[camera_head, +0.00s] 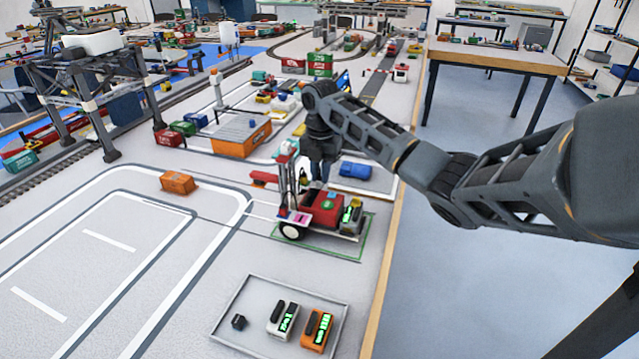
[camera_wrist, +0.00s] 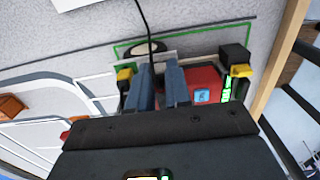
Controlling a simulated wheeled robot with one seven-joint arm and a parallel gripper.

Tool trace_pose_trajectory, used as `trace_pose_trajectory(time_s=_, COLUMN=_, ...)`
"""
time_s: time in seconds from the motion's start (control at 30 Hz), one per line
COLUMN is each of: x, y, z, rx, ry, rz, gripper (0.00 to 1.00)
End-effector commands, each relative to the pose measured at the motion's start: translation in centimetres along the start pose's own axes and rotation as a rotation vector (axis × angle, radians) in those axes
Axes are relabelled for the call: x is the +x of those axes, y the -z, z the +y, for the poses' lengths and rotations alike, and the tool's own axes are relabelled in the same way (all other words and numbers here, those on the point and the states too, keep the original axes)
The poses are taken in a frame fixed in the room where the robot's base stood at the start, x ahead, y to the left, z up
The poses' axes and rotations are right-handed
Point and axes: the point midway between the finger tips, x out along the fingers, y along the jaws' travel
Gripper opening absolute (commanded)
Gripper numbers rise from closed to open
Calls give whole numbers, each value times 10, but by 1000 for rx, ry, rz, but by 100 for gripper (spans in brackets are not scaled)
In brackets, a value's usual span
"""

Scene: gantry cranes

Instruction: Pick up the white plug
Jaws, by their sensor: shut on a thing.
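My gripper (camera_wrist: 158,72) points down at the small red vehicle (camera_wrist: 203,82). Its two grey-blue fingers are close together, with a narrow pale thing between them, likely the white plug (camera_wrist: 158,58). The plug is mostly hidden by the fingers, and its shape is not clear. A thin black cable (camera_wrist: 146,22) runs from near the fingertips toward the top of the wrist view. In the head view my gripper (camera_head: 317,182) is over the red vehicle (camera_head: 322,208), beside its mast. The plug cannot be made out clearly there.
The vehicle stands in a green-outlined bay (camera_head: 330,253). A shallow tray (camera_head: 240,288) with a black block, a white battery (camera_head: 283,320) and an orange battery (camera_head: 317,330) lies in front. A blue block (camera_head: 355,170) is behind. The table edge (camera_head: 385,270) runs along the right.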

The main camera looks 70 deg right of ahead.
Motion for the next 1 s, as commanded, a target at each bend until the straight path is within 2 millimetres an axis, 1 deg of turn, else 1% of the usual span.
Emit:
trace_pose_trajectory(time_s=0.3, x=-1, y=0, z=0, rx=0, ry=0, rz=-1, gripper=0)
trace_pose_trajectory(time_s=0.43, x=-7, y=0, z=0, rx=-1, ry=-1, rz=-1, gripper=0)
trace_pose_trajectory(time_s=0.57, x=-20, y=-1, z=1, rx=-1, ry=-2, rz=-3, gripper=0)
trace_pose_trajectory(time_s=0.67, x=-38, y=0, z=1, rx=-2, ry=-2, rz=-2, gripper=0)
trace_pose_trajectory(time_s=1.0, x=-81, y=-58, z=-39, rx=2, ry=-1, rz=-2, gripper=0)
